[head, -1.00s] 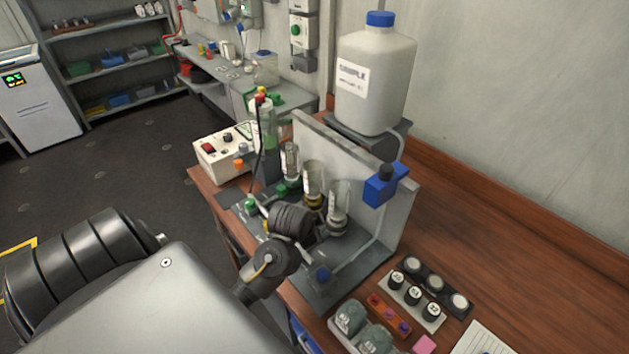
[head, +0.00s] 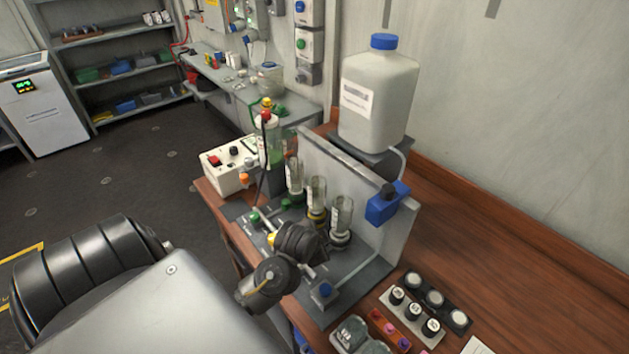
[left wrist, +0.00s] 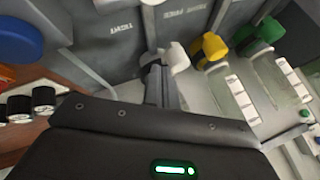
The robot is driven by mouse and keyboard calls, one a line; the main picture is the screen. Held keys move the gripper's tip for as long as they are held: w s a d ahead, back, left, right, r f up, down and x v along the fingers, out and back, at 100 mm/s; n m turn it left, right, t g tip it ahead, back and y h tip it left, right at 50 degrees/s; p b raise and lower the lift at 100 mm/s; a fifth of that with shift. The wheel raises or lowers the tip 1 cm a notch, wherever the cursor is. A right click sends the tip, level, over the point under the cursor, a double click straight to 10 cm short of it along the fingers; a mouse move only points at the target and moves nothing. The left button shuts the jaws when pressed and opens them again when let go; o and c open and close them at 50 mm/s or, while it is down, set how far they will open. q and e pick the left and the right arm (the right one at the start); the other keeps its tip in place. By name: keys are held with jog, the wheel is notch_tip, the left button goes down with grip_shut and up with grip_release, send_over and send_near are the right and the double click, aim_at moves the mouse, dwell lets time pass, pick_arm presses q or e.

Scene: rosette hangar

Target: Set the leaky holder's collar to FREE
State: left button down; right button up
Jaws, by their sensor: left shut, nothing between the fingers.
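Three glass holders stand in a row against the grey rig in the head view: one near green parts (head: 294,178), one with a yellow collar (head: 317,195), one with a dark collar (head: 341,217). I cannot tell which leaks. My left gripper (left wrist: 165,78) is shut and empty; its fingers lie beside a whitish knob (left wrist: 176,57), contact unclear. A yellow knob (left wrist: 212,48) and a green knob (left wrist: 262,35) are to its right. In the head view my left gripper hides the rig's front middle. Lettering on the grey panel (left wrist: 120,45) is upside down. My right gripper is not in view.
A blue-capped sample jug (head: 378,95) stands behind the rig, with a blue valve block (head: 386,203) below it. Dark capped jars (head: 415,310) stand to the right. A white control box (head: 228,170) is at the left.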

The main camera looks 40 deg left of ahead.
pick_arm(q)
jog(key=p+v, duration=0.2)
jog(key=v, duration=0.7)
jog(key=shift+w+d+r, duration=0.1)
